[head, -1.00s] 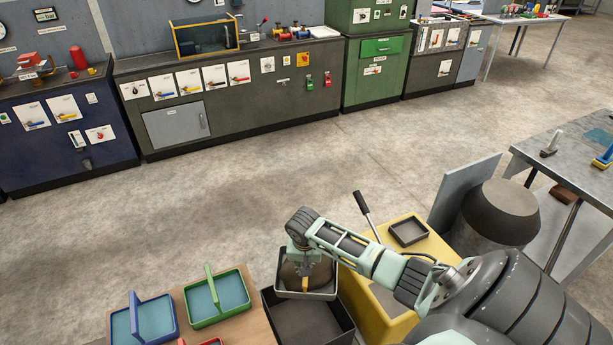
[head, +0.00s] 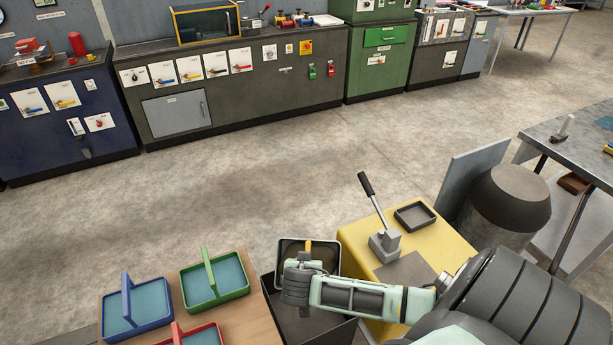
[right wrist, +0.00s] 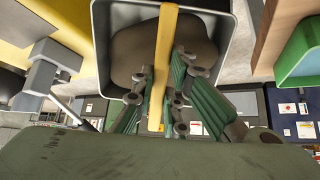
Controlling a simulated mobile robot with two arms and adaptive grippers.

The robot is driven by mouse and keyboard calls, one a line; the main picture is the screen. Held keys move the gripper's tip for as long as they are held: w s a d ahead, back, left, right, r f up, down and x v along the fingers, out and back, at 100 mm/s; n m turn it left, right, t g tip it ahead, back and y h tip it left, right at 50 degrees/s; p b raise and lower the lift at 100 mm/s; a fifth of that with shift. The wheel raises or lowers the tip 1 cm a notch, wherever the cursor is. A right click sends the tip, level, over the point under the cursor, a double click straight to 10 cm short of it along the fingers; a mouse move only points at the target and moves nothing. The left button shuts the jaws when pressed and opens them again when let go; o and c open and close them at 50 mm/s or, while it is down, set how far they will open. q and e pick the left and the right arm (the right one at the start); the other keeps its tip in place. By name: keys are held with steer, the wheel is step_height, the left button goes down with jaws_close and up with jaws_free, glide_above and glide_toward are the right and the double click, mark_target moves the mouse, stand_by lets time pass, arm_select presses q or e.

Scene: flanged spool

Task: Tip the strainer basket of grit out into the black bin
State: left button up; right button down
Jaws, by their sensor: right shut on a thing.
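The strainer basket (head: 336,262) is a pale grey tray with a yellow handle (head: 308,245) and a brown mass of grit (head: 325,257) inside. My right gripper (head: 304,256) is shut on the handle. The right wrist view shows its fingers (right wrist: 163,75) on both sides of the yellow bar (right wrist: 166,40), with the grit (right wrist: 195,45) still in the basket (right wrist: 103,50). The basket is tilted above the back of the black bin (head: 340,333). My forearm hides part of the bin, and I see no grit in its visible part. My left gripper is out of view.
A wooden table (head: 240,325) left of the bin holds blue (head: 127,330), green (head: 215,300) and red handled trays (head: 190,342). Right of the bin is a yellow stand (head: 440,243) with a lever (head: 368,190) and a small dark tray (head: 414,216). The floor behind is clear.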

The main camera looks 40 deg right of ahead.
steer(key=shift+s+a+f+t+h+b, duration=0.25)
steer(key=shift+f+b, duration=0.35)
steer(key=shift+b, duration=0.15)
steer(key=shift+s+a+f+t+h+b, duration=0.15)
steer(key=shift+s+a+f+h+b, duration=0.1)
steer(key=shift+f+b, duration=0.4)
steer(key=b, duration=0.1)
steer(key=f+t+h+b, duration=0.1)
steer(key=b, duration=0.1)
steer(key=a+f+b, duration=0.1)
steer(key=shift+s+f+b, duration=0.1)
steer(key=shift+s+b, duration=0.2)
steer(key=shift+s, duration=0.05)
steer(key=f+t+h+b, duration=0.1)
steer(key=b, duration=0.2)
steer(key=s+a+f+t+h+b, duration=0.1)
steer(key=b, duration=0.2)
steer(key=shift+f, duration=0.35)
steer(key=shift+s+a+f+b, duration=0.1)
steer(key=shift+a+b, duration=0.05)
steer(key=shift+b, duration=0.55)
